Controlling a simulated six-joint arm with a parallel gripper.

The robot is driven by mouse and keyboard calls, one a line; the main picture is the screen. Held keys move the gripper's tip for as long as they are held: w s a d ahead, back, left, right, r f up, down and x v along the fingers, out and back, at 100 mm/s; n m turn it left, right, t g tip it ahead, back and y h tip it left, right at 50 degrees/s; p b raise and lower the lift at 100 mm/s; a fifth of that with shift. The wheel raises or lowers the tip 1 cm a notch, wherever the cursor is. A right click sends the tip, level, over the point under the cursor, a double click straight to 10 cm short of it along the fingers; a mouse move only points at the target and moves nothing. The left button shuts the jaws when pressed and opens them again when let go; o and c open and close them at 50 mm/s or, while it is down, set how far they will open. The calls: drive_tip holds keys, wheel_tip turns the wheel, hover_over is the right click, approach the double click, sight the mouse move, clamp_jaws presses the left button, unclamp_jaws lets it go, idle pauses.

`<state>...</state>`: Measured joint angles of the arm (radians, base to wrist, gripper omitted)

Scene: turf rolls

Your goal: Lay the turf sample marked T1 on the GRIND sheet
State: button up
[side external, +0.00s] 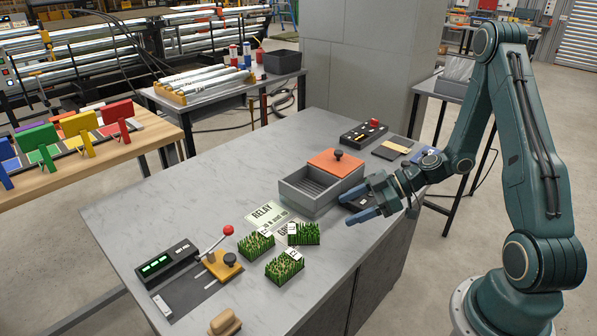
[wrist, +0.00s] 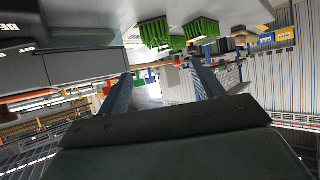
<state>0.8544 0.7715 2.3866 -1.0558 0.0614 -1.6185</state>
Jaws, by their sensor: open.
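Three green turf samples with white tags stand on the grey table in the side view: a left one (side external: 256,245), a right one (side external: 306,236) and a front one (side external: 285,270). The tags are too small to read surely, so I cannot tell which is T1. A pale sheet lettered RELAY (side external: 262,214) lies behind them. Lettering starting "GR" (side external: 284,230) shows beside the right turf, partly hidden. My gripper (side external: 353,208) is open and empty, right of the turf, beside a grey box.
The grey open box (side external: 305,200) with an orange lid (side external: 336,162) stands behind the turf, near my gripper. A lever device (side external: 222,268) and a black display unit (side external: 162,262) stand at the left. The table's left rear is clear.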

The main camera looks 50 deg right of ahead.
drive_tip(key=s+a+r+m+g+h, duration=0.1)
drive_tip(key=s+a+r+g+h, duration=0.45)
drive_tip(key=r, duration=0.55)
drive_tip(key=s+a+r+m+t+h, duration=0.1)
drive_tip(key=s+r+m+t+h, duration=0.1)
drive_tip(key=s+r+m, duration=0.6)
drive_tip(key=s+r+h, duration=0.1)
drive_tip(key=s+r, duration=0.2)
drive_tip(key=s, duration=0.1)
drive_tip(key=shift+s+t, duration=0.35)
drive_tip(key=shift+a+r, duration=0.1)
drive_tip(key=shift+c, duration=0.5)
